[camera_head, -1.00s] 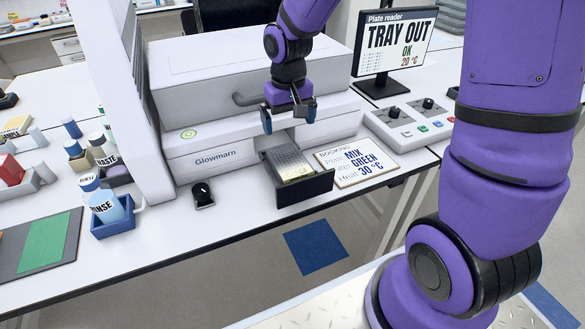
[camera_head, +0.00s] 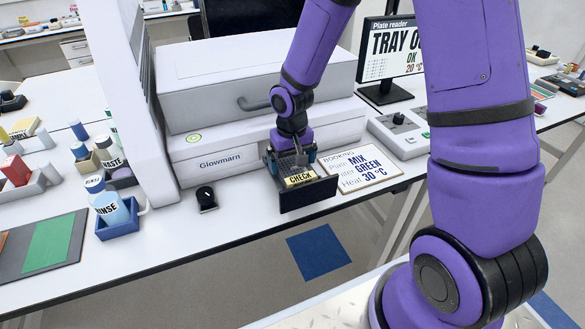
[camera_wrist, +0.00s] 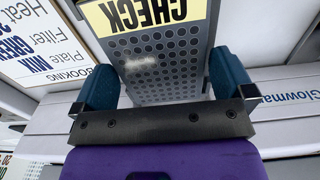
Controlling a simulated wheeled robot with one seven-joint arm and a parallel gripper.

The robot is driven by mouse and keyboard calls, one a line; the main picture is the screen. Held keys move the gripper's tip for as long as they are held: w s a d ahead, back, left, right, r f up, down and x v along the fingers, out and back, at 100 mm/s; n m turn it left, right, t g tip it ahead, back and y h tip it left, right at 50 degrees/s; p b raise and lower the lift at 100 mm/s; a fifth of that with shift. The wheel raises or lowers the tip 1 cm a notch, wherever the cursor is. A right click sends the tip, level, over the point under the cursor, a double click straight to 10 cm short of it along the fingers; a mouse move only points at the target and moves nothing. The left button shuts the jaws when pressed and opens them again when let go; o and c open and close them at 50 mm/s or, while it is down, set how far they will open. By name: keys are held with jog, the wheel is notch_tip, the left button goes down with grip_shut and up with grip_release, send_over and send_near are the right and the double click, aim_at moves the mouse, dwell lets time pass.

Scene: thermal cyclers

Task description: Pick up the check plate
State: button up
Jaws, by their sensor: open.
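The check plate (camera_wrist: 160,60) is a grey plate with rows of round wells and a yellow label reading CHECK. It lies in the pulled-out dark tray of the plate reader; in the head view its yellow label (camera_head: 300,178) shows at the tray's front (camera_head: 308,194). My gripper (camera_head: 292,161) is down over the plate. In the wrist view its two blue-green fingers (camera_wrist: 165,82) stand apart, one on each side of the plate. Whether they touch the plate's sides I cannot tell. My gripper hides part of the plate in the head view.
The plate reader body (camera_head: 235,150), marked Glowmarn, stands right behind the tray. A booking card (camera_head: 358,168) lies to the right, a control box (camera_head: 400,132) and monitor (camera_head: 390,50) beyond. A rinse bottle (camera_head: 107,205) stands left. The table's front edge is close to the tray.

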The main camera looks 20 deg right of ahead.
jog(key=shift+f, duration=0.6)
jog(key=c, duration=0.7)
jog(key=shift+r, duration=0.15)
